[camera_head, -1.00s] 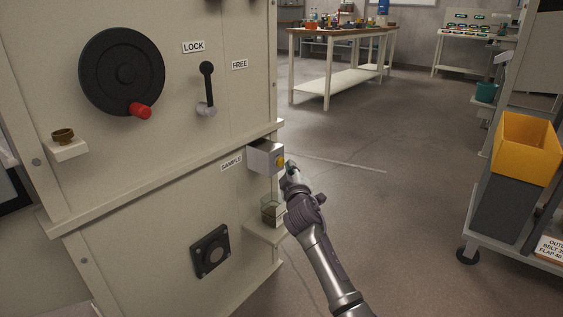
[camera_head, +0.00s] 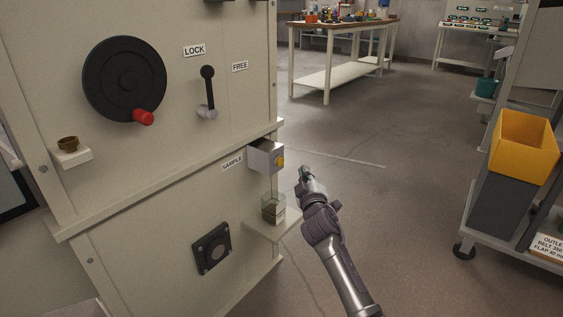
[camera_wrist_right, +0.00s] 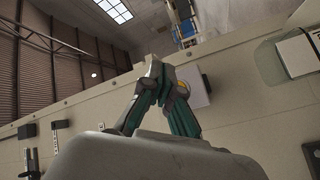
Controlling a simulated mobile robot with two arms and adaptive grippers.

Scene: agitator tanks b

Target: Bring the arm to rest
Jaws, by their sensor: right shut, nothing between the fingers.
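My right gripper (camera_head: 304,172) is to the right of the grey sample box (camera_head: 266,156) with its yellow button (camera_head: 280,161), clear of both. In the right wrist view the fingers of my right gripper (camera_wrist_right: 160,72) come together with nothing between them. The sample box (camera_wrist_right: 194,88) shows there behind the fingers, partly hidden. A clear beaker (camera_head: 272,208) with dark material inside stands on a small shelf (camera_head: 262,228) below the box, left of my right forearm. My left gripper is out of view.
The cream tank panel (camera_head: 150,180) carries a black handwheel (camera_head: 124,80) with a red knob, a lever (camera_head: 208,90) and a small brown cup (camera_head: 68,143) on a ledge. A cart with a yellow bin (camera_head: 524,148) stands right. The floor (camera_head: 395,200) between is open.

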